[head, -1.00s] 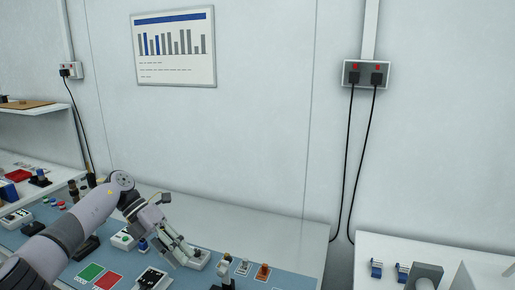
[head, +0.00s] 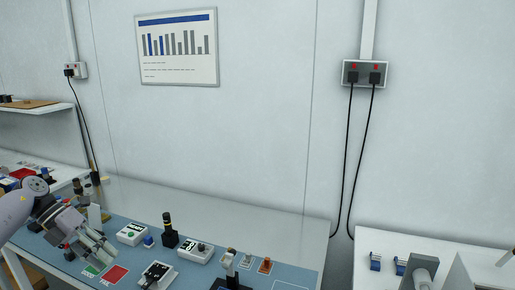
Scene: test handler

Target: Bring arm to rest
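My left arm comes in from the left edge in the head view. Its gripper (head: 97,247) hangs low over the left part of the blue mat (head: 195,271), above the green square and close to the red square. The finger gap is too small and too angled to tell whether it is open or shut. No held object can be made out. My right gripper is not in view.
A second white table (head: 440,262) is at right.

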